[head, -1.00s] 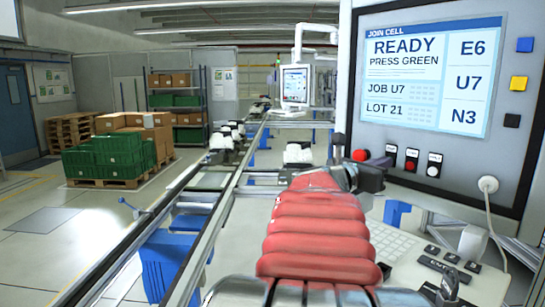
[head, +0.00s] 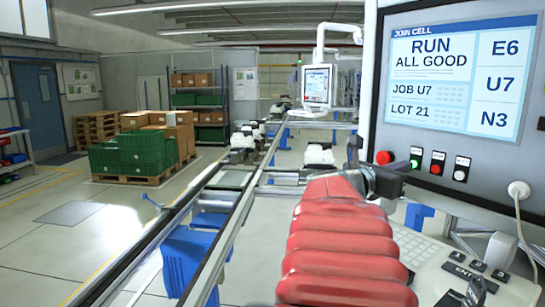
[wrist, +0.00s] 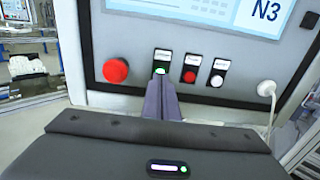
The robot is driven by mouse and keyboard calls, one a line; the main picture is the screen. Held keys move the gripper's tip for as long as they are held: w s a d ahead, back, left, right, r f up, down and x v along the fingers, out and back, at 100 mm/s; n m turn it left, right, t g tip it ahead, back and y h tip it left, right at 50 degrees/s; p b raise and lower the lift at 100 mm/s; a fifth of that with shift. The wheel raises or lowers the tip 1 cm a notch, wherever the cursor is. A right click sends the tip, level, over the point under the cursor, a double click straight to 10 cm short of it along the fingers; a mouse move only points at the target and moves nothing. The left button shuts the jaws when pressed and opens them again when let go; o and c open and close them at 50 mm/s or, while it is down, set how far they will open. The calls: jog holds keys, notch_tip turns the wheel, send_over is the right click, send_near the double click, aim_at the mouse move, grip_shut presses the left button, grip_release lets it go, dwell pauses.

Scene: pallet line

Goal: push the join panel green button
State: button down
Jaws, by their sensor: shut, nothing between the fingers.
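The join panel (head: 393,213) stands at the right, and its screen (head: 457,72) reads "RUN ALL GOOD". The small green button (head: 414,164) sits below the screen between a large red knob and another red button, and looks lit. In the wrist view the green button (wrist: 159,70) shows just above my fingertips, partly hidden by them. My gripper (wrist: 161,82) is shut and empty, with its tips right at the button. I cannot tell whether they touch it. In the head view my gripper (head: 398,174) is just below and left of the button.
The large red knob (head: 384,157), a red button (head: 437,168) and a white button (head: 461,175) flank the green one. A plug with a cable (head: 519,189) is further right. A keyboard (head: 420,245) lies below. Conveyor rails (head: 225,215) run at the left.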

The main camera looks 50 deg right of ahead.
jog(key=shift+v, duration=1.2)
